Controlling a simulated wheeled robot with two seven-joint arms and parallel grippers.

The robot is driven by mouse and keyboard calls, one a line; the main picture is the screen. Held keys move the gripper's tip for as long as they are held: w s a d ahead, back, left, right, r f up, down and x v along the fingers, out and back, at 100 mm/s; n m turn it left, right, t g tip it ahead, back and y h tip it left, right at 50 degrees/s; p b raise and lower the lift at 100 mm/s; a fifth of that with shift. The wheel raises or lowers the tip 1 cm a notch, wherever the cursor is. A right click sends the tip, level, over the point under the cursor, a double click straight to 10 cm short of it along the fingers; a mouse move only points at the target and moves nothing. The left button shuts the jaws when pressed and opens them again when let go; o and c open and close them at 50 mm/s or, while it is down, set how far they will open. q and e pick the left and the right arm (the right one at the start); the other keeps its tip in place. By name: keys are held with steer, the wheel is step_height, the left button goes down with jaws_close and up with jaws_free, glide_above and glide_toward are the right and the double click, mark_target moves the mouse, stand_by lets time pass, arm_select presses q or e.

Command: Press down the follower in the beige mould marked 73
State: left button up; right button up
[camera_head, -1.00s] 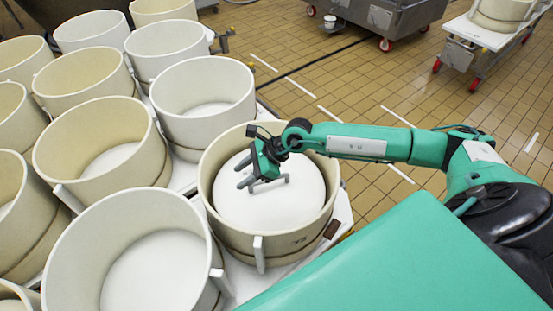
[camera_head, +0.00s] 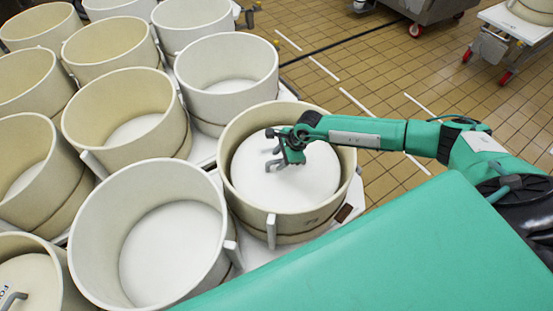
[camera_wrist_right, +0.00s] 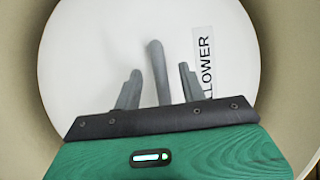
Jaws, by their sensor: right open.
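The beige mould (camera_head: 252,207) stands at the front right corner of the group, with a small dark mark like 73 on its outer wall. Inside it lies the white round follower (camera_head: 290,193), below the rim. It also shows in the right wrist view (camera_wrist_right: 95,50), with a label reading "LLOWER". My right gripper (camera_head: 277,162) is open over the follower, inside the rim outline. In the right wrist view the follower's grey handle (camera_wrist_right: 158,70) shows between the two fingers, seen from above. Whether they touch is unclear. My left gripper is not in view.
Several white and beige moulds crowd the left; a white empty mould (camera_head: 87,232) stands beside the marked one. Another follower (camera_head: 28,279) with a grey handle is at the lower left. Wheeled carts (camera_head: 420,12) stand far back on open tiled floor.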

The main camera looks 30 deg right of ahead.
mark_target(278, 163)
steer(key=shift+x, duration=1.45)
jaws_close()
stand_by(0.6)
steer(key=shift+f, duration=0.15)
steer(key=shift+s+f, duration=0.2)
steer(key=shift+s, duration=0.05)
stand_by(1.1)
stand_by(0.5)
